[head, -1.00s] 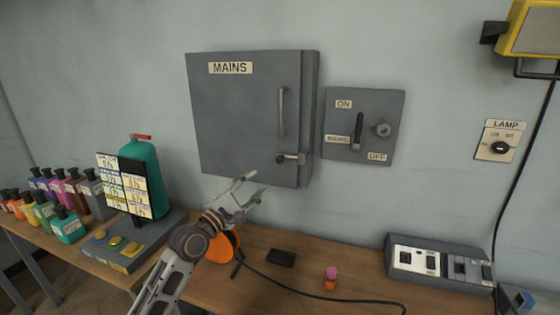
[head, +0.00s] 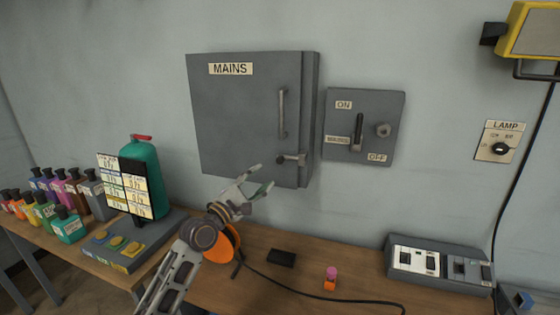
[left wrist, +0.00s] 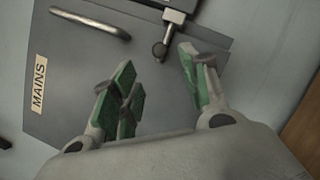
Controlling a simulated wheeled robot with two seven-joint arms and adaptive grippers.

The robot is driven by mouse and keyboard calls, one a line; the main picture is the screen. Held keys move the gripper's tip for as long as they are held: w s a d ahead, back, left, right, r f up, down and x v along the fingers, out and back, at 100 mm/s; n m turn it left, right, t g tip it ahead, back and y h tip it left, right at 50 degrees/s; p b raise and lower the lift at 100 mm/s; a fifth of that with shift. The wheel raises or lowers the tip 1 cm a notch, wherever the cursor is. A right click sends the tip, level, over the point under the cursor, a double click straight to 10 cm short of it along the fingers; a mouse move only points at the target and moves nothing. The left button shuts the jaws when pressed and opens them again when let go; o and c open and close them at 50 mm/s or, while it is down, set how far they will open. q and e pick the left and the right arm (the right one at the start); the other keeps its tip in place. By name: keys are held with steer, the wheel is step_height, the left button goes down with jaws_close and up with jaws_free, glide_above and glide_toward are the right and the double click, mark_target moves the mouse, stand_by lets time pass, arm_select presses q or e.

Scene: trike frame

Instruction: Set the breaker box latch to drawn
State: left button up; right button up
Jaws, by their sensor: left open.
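The grey breaker box (head: 235,110) labelled MAINS hangs on the wall with its door shut. Its latch (head: 290,159), a small bolt with a knob, sits low on the door's right side, under the vertical handle (head: 282,112). In the left wrist view the latch (left wrist: 172,22) is at the top, just beyond the fingers. My left gripper (head: 262,180) is open and empty, below and left of the latch and apart from it. Its green-padded fingers (left wrist: 158,88) are spread in the left wrist view. My right gripper is not in view.
A switch panel (head: 382,105) marked ON and OFF is right of the box. Below are a bench (head: 300,288) with a black block (head: 281,258), a cable and a grey device (head: 440,268). A green cylinder (head: 143,165) and bottles stand left.

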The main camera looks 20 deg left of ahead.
mark_target(278, 162)
arm_select(q)
steer(key=shift+p+x, duration=0.45)
steer(key=shift+x, duration=3.55)
steer(key=shift+p+x, duration=0.35)
steer(key=shift+x, duration=1.25)
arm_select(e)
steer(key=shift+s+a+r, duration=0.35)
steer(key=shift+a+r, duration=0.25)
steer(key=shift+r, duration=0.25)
arm_select(q)
steer(key=shift+d, duration=0.1)
steer(key=shift+s, duration=0.1)
steer(key=c, duration=0.7)
steer(key=shift+f, duration=0.1)
jaws_close()
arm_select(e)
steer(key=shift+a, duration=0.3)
